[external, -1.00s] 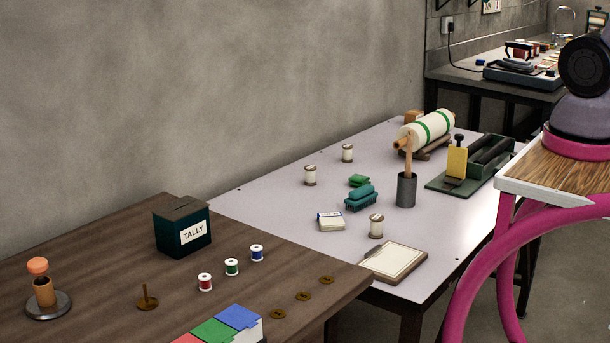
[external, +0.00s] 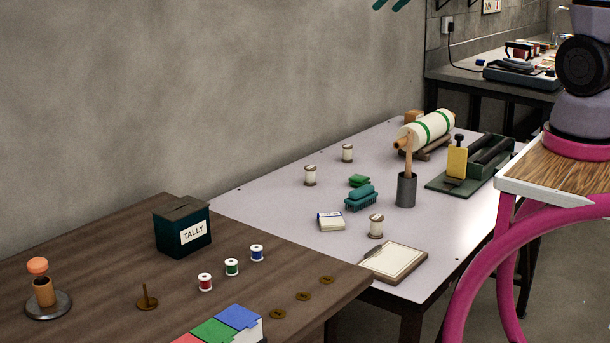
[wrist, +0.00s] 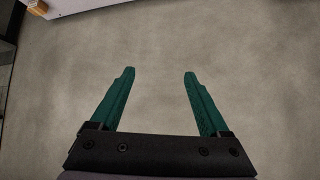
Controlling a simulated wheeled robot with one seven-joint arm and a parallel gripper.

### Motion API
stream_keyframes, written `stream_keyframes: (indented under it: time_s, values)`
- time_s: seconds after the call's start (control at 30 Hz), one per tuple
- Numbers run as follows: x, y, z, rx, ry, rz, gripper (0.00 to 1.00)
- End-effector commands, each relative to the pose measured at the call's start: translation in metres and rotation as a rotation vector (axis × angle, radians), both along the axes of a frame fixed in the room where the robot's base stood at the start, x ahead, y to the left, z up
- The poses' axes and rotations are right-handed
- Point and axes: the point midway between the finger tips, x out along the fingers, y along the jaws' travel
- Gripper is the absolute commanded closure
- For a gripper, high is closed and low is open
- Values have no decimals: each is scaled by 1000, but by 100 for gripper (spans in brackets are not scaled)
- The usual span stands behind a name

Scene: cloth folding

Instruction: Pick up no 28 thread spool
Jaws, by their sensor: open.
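Three white spools with wooden ends stand upright on the pale table: one at the back (external: 347,153), one left of it (external: 310,175) and one near the clipboard (external: 376,226). A red spool (external: 205,282), a green spool (external: 232,267) and a blue spool (external: 257,253) stand on the brown table. No number is readable on any spool. My gripper (external: 388,4) shows only its teal fingertips at the top edge, high above the pale table. In the wrist view my gripper (wrist: 160,73) is open and empty, facing a plain grey surface.
A striped roll (external: 427,130) and green tray (external: 480,165) stand farther right. A tally box (external: 182,229) is on the brown table.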

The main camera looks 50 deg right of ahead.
Motion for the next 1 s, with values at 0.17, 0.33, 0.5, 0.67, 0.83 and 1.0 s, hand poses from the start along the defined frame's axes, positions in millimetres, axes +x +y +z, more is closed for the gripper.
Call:
stream_keyframes:
  time_s: [0.17,0.33,0.5,0.67,0.83,1.0]
  values:
    - [64,-37,-64,-53,-41,15,21]
    - [110,-69,-131,-92,-94,32,21]
    - [141,-99,-209,-119,-152,48,21]
    - [153,-121,-287,-137,-210,58,21]
    - [149,-137,-369,-150,-274,62,21]
    - [138,-142,-422,-160,-324,63,21]
